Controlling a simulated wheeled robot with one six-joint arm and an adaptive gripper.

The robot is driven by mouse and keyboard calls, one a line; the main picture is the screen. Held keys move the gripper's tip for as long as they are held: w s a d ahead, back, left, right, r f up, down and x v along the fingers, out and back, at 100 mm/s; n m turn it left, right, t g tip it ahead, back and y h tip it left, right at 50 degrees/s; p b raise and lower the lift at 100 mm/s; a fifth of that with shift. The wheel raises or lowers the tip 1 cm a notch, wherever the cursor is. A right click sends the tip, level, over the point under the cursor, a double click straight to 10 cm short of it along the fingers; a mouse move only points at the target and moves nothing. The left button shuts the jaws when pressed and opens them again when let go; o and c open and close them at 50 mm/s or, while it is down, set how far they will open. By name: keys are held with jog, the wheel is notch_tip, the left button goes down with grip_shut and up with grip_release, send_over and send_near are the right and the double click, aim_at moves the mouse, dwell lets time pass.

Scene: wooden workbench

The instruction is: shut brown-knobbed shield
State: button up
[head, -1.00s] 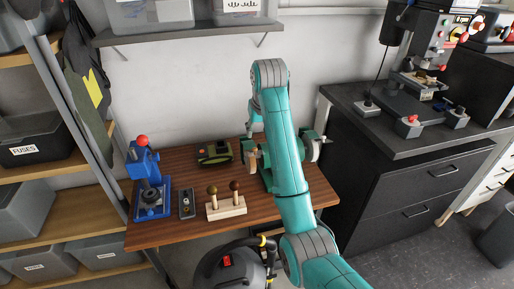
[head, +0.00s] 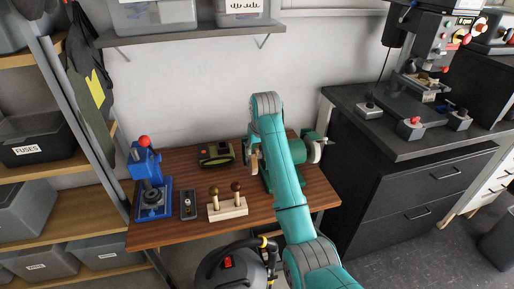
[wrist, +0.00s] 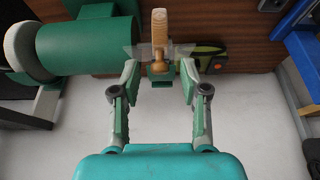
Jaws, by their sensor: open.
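A green bench grinder (head: 268,176) stands at the right of the workbench, partly hidden behind my arm. In the wrist view its green motor body (wrist: 85,45) is at the upper left. Beside it is a tan wheel (wrist: 160,25) seen edge-on, with a clear shield (wrist: 138,51) at it. A small brown knob (wrist: 158,67) shows at the shield's near edge. My gripper (wrist: 160,68) is open, its fingers apart on either side of the knob. I cannot tell whether they touch the shield. My gripper is hidden behind my arm in the head view.
The wooden workbench (head: 180,238) also holds a blue press (head: 152,190) with a red knob, a grey switch box (head: 188,204), a block with two knobbed pegs (head: 228,208) and a green-black device (head: 216,155). A dark cabinet (head: 400,190) stands right.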

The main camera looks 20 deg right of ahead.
grip_shut()
jog(key=shift+s+f, duration=0.1)
jog(key=shift+s+f+t, duration=0.35)
jog(key=shift+t, duration=0.35)
jog(key=shift+s+f+t, duration=0.35)
jog(key=shift+t, duration=0.35)
notch_tip(320, 180, down, 7)
jog(key=t, duration=1.2)
jog(key=shift+s, duration=0.4)
